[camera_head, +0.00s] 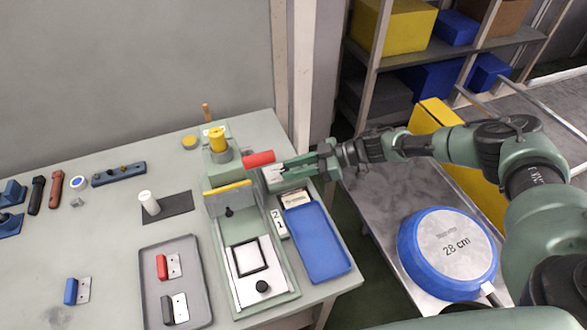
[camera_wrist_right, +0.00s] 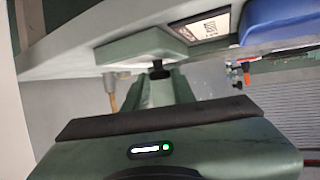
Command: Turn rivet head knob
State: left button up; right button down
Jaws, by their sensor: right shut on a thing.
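The riveting machine's green head (camera_head: 288,172) stands at the back right of the table, with a red handle (camera_head: 258,158) on its left. My right gripper (camera_head: 324,160) reaches in from the right and is at the right end of this head. In the right wrist view, a small black knob (camera_wrist_right: 158,69) sticks out from the green block (camera_wrist_right: 150,45). My right gripper (camera_wrist_right: 158,80) is shut on this knob, in line with it. In the head view the knob is hidden by the gripper. My left gripper is not in view.
Below the head is a green fixture (camera_head: 283,300) with a black square frame. A blue tray (camera_head: 345,268) lies to its right, and a grey tray (camera_head: 150,285) with red and dark handled parts to its left. A round blue-rimmed pan (camera_head: 450,285) marked 28 cm lies at right.

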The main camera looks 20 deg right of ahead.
jog(key=shift+w+r, duration=0.1)
jog(key=c, duration=1.2)
grip_release()
jog(key=shift+c, duration=0.2)
jog(key=v, duration=0.7)
jog(key=shift+d+b, duration=0.3)
jog(key=shift+b, duration=0.15)
